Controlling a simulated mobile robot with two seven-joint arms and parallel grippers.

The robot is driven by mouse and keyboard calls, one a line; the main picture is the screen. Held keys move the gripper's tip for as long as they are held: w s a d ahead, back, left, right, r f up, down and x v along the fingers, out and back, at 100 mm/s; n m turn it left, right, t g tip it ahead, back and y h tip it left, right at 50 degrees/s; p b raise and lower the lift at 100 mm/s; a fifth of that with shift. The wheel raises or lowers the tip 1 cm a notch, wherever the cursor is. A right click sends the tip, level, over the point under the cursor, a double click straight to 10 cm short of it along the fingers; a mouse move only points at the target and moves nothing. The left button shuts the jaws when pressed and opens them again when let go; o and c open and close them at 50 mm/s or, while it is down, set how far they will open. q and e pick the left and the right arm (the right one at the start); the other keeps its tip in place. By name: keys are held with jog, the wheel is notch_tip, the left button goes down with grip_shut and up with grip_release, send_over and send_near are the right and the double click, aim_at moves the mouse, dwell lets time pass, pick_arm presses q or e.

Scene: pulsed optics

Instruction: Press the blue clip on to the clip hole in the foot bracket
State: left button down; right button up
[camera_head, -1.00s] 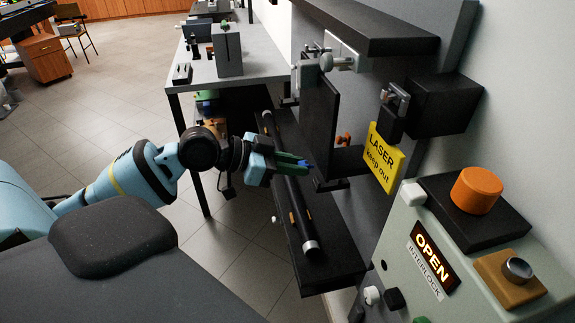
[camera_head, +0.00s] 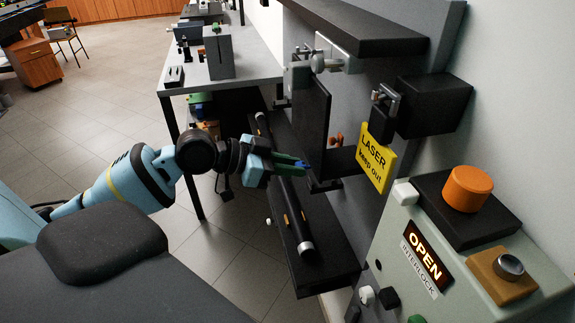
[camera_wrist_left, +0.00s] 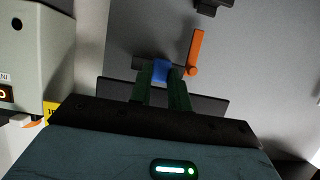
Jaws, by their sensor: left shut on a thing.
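The blue clip (camera_head: 303,167) is at the tips of my left gripper (camera_head: 296,164), whose green fingers are shut on it. In the left wrist view the blue clip (camera_wrist_left: 161,71) sits between the two finger ends of the left gripper (camera_wrist_left: 161,80). A dark foot bracket (camera_head: 323,186) appears at the lower end of the upright black panel, just beside the clip in the head view. Dark bracket parts (camera_wrist_left: 140,63) lie behind the fingertips in the wrist view. I cannot make out the clip hole or tell whether the clip touches the bracket. My right gripper is out of view.
An orange lever (camera_wrist_left: 195,50) is close to the right of the clip in the wrist view. The black panel (camera_head: 312,125) stands beside the gripper. A shelf with a black tube (camera_head: 304,245) lies below. A yellow laser sign (camera_head: 375,158) hangs to the right.

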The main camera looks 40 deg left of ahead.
pick_arm(q)
jog(key=shift+w+d, duration=0.25)
jog(key=shift+w, duration=0.05)
jog(key=shift+w+d, duration=0.3)
jog(key=shift+w, duration=0.1)
jog(key=c, duration=1.6)
grip_release()
jog(key=o, duration=0.4)
jog(key=shift+w+d, duration=0.1)
jog(key=shift+c, duration=0.2)
jog(key=v, duration=0.7)
jog(key=shift+s+a, duration=0.3)
